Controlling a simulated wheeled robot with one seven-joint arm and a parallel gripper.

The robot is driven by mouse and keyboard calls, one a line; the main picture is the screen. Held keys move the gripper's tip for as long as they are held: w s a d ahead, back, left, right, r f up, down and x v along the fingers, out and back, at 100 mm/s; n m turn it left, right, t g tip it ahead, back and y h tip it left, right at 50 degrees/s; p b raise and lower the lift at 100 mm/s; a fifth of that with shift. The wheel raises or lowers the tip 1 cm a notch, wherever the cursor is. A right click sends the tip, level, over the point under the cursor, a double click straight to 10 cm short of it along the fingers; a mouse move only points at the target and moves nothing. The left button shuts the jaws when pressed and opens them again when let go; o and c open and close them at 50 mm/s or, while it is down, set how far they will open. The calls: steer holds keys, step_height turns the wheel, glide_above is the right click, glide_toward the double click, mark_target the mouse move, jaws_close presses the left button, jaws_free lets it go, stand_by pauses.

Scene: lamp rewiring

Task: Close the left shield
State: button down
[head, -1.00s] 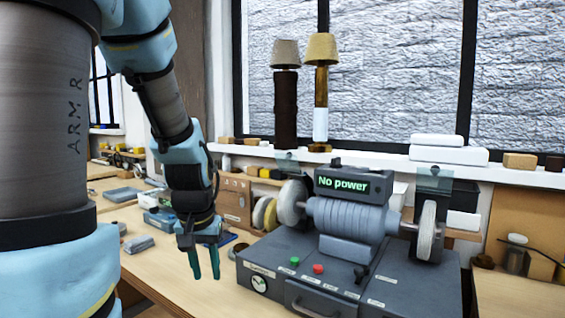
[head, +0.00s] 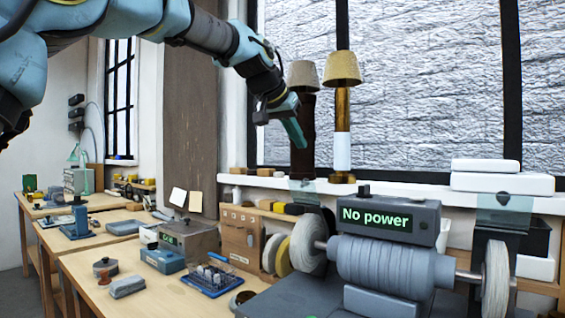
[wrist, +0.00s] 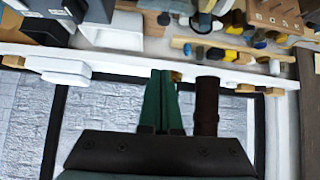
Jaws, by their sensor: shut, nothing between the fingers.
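The bench grinder (head: 392,262) stands on the bench with a lit "No power" display. Its left shield (head: 302,190) is a small clear panel that appears raised above and behind the left wheel (head: 309,243). The right shield (head: 504,212) is a similar clear panel above the right wheel (head: 496,280). My gripper (head: 298,138) is shut and empty. It is in the air well above the left shield, in front of the dark lamp post in the picture. In the wrist view its green fingers (wrist: 162,100) lie together, and I cannot make out the left shield there.
Two lamps stand on the window sill, a dark one (head: 303,130) and a lighter one (head: 342,125). White boxes (head: 500,180) lie farther right on the sill. A wooden box (head: 240,238) and a blue tray of small parts (head: 211,280) stand left of the grinder.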

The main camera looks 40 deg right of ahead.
mark_target(304, 193)
steer(key=d+f+p, duration=0.1)
steer(key=f, duration=0.1)
steer(key=w+d+f+p, duration=0.1)
steer(key=d+f, duration=0.1)
steer(key=d+f+p, duration=0.1)
steer(key=f, duration=0.2)
steer(key=shift+w+d+p, duration=0.15)
steer(key=shift+d+p, duration=0.05)
steer(key=shift+p, duration=0.1)
steer(key=shift+s+a+f, duration=0.25)
steer(key=shift+a+f, duration=0.35)
steer(key=shift+f, duration=0.05)
steer(key=shift+a+f+b, duration=0.1)
steer(key=shift+f+b, duration=0.1)
steer(key=shift+b, duration=0.5)
steer(key=shift+a+r+b, duration=0.1)
steer(key=shift+b, duration=0.3)
